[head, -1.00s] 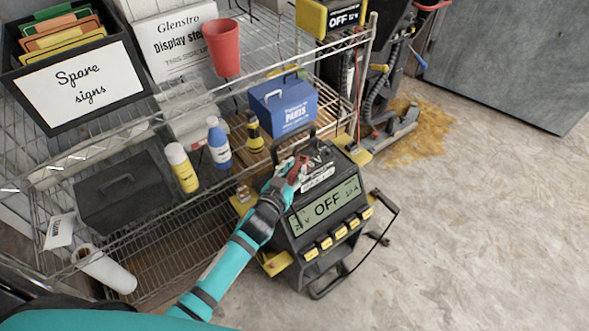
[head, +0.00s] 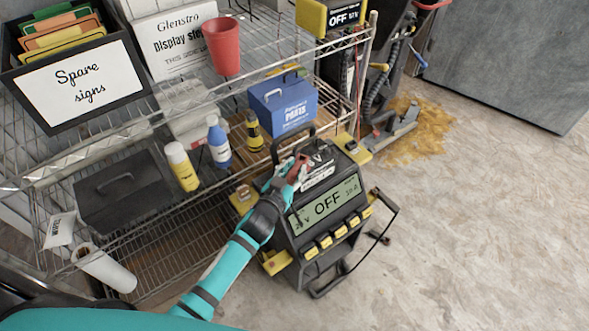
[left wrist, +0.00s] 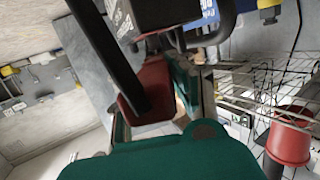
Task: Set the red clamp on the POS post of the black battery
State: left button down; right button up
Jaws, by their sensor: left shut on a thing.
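My left gripper (head: 284,178) is shut on the red clamp (head: 299,168), just above the top of a black and yellow charger (head: 350,200) whose display reads OFF. In the left wrist view the red clamp (left wrist: 148,92) sits between the teal fingers, with a black bar crossing in front of it. I cannot tell whether the clamp still touches the charger. I cannot make out the black battery or its POS post in either view. My right gripper is not in view.
A wire shelf (head: 140,130) on the left holds bottles, a red cup (head: 222,46), a blue parts box (head: 283,105) and a sign bin (head: 75,75). A black machine (head: 385,60) stands behind, by a brown spill (head: 425,135). Floor on the right is clear.

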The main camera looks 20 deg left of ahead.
pick_arm(q)
jog(key=shift+f+b, duration=0.85)
jog(key=shift+f, duration=0.4)
jog(key=c, duration=1.1)
grip_release()
jog(key=shift+o, duration=0.2)
jog(key=shift+s, duration=0.1)
jog(key=v, duration=1.2)
